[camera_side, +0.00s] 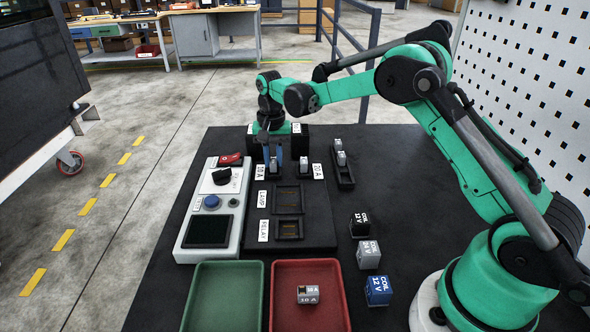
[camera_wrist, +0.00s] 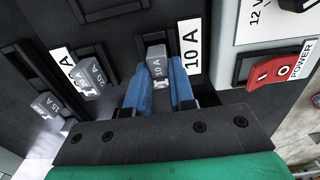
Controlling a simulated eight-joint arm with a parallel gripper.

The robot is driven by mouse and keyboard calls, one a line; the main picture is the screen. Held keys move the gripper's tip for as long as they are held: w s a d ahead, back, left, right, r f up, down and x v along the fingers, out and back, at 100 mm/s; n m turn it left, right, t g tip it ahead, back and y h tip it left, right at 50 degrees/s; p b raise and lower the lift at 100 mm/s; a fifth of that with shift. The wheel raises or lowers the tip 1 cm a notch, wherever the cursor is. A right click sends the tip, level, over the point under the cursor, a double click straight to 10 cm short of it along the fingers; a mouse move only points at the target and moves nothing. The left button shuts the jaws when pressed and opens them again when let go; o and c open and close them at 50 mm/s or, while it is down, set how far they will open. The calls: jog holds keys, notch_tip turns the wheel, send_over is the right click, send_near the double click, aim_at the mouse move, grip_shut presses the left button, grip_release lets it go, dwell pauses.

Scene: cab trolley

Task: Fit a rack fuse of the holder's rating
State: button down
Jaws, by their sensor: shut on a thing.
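My gripper (camera_side: 275,168) is over the 10 A holder at the back left of the black panel. In the wrist view its blue fingers (camera_wrist: 160,92) are shut on a grey fuse (camera_wrist: 156,54), whose marking looks like 10 A. The fuse is at the holder beside the 10 A label (camera_wrist: 189,47); I cannot tell how deep it sits. Another grey fuse (camera_wrist: 90,78) stands in the 20 A holder, also seen from the side (camera_side: 303,164). The fuse rack (camera_side: 345,178) holds grey fuses, one marked 15 A (camera_wrist: 46,104). A loose fuse (camera_side: 308,294) lies in the red tray.
The red tray (camera_side: 280,268) and an empty green tray (camera_side: 258,290) are at the front. Several coil relays, black (camera_side: 359,224), grey (camera_side: 369,255) and blue (camera_side: 377,290), stand at right. Left is a control box (camera_side: 187,240) with a red power switch (camera_side: 230,159). Lamp and relay sockets are empty.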

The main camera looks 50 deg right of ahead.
aim_at(274, 160)
dwell(0.4)
jog(key=c, duration=0.7)
grip_release()
jog(key=shift+o, duration=0.2)
jog(key=shift+r, duration=0.4)
notch_tip(274, 160, up, 6)
jog(key=shift+s+a+f, duration=0.1)
jog(key=shift+s+f, duration=0.05)
jog(key=shift+f, duration=0.1)
jog(key=s+a+r+n+t, duration=0.3)
jog(key=s+r, duration=0.3)
jog(key=s+a+f+n+t, duration=0.1)
jog(key=s+n+t, duration=0.1)
jog(key=s, duration=0.4)
jog(key=s+a+n+t, duration=0.2)
jog(key=s+n, duration=0.2)
jog(key=s, duration=0.2)
jog(key=shift+f, duration=0.35)
